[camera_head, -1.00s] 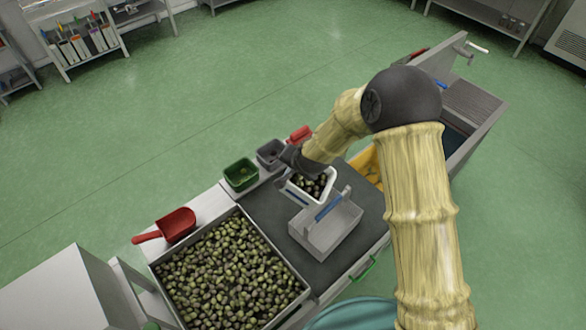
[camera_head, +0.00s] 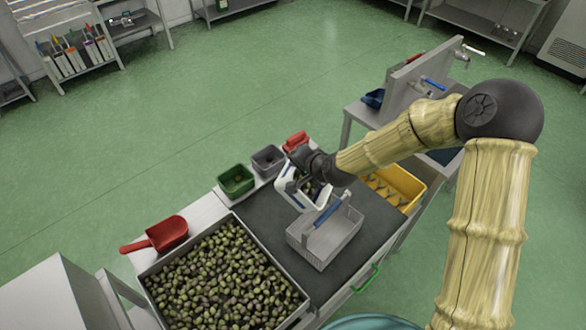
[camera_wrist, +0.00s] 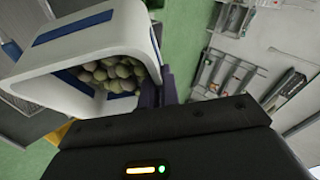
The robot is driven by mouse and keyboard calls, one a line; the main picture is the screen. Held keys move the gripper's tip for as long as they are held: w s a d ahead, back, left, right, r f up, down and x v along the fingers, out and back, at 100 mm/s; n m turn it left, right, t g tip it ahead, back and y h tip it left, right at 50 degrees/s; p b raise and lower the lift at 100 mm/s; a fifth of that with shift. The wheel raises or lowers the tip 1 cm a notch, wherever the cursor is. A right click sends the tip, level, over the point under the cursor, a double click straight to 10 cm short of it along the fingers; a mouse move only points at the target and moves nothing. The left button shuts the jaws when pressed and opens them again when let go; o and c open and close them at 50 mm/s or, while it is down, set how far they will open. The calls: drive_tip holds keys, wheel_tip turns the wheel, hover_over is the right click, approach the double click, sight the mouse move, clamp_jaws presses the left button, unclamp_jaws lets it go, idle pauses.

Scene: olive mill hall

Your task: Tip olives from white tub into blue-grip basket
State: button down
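The white tub (camera_head: 291,196) is held in the air, tilted, at the far-left side of the grey basket; dark and green olives show inside it. In the wrist view the white tub (camera_wrist: 60,62) has a blue stripe, and olives (camera_wrist: 115,75) lie banked against its side near my fingers. My gripper (camera_head: 305,170) is shut on the tub's rim; the fingers also show in the wrist view (camera_wrist: 160,92). The blue-grip basket (camera_head: 322,262) stands upright on the dark mat, its blue grip (camera_head: 328,209) raised above it. I see no olives in the basket's visible interior.
A large tray of olives (camera_head: 222,275) lies to the left, with a red scoop (camera_head: 160,234) behind it. A green bin (camera_head: 236,181), a grey bin (camera_head: 268,158) and a red item (camera_head: 296,142) line the back edge. A yellow crate (camera_head: 407,184) stands right.

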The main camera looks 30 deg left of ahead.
drive_tip(key=shift+w+d+r+y+b, duration=0.1)
drive_tip(key=shift+d+y+b, duration=0.2)
drive_tip(key=shift+d+y, duration=0.15)
drive_tip(key=d+f+m+t+y+b, duration=0.1)
drive_tip(key=d+m+t+y+b, duration=0.1)
drive_tip(key=d+y+b, duration=0.7)
drive_tip(key=d+m+b, duration=0.1)
drive_tip(key=d+b, duration=0.1)
drive_tip(key=b, duration=0.5)
drive_tip(key=shift+w+d+m+t+y, duration=0.15)
drive_tip(key=shift+d+m+t+y, duration=0.15)
drive_tip(key=shift+m+y, duration=0.1)
idle(0.5)
idle(1.7)
